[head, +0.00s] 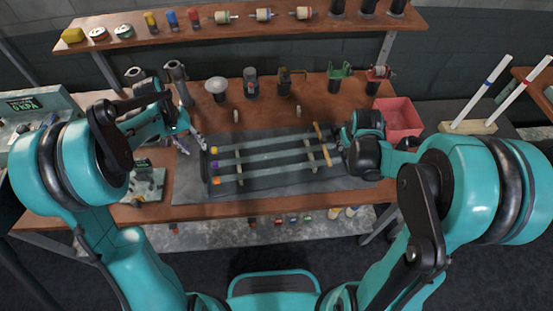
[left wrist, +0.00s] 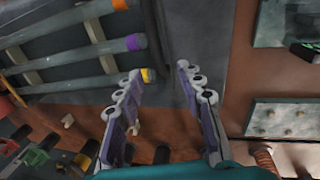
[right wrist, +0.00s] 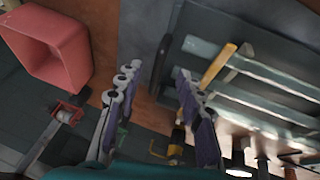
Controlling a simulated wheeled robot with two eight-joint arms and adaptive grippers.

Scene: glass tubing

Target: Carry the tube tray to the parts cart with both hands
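The tube tray (head: 206,175) is dark grey and lies flat on a grey mat on the bench. It holds several glass tubes (head: 265,157) with yellow, purple and orange ends at the left. My left gripper (head: 198,142) is open by the tray's left end; in the left wrist view its fingers (left wrist: 160,78) stand apart, with the tray's dark end beyond them. My right gripper (head: 340,138) is at the tray's right end, partly hidden by its wrist. In the right wrist view its fingers (right wrist: 157,78) are open, with a dark end handle (right wrist: 161,64) ahead between them.
A pink bin (head: 402,118) stands just right of the tray. Farther right, a grey-topped surface (head: 440,95), perhaps the parts cart, bears a wooden block (head: 468,128) with two white rods. Clamps and fittings stand behind the tray, under a shelf (head: 222,32). A metal fixture (head: 147,186) is at left.

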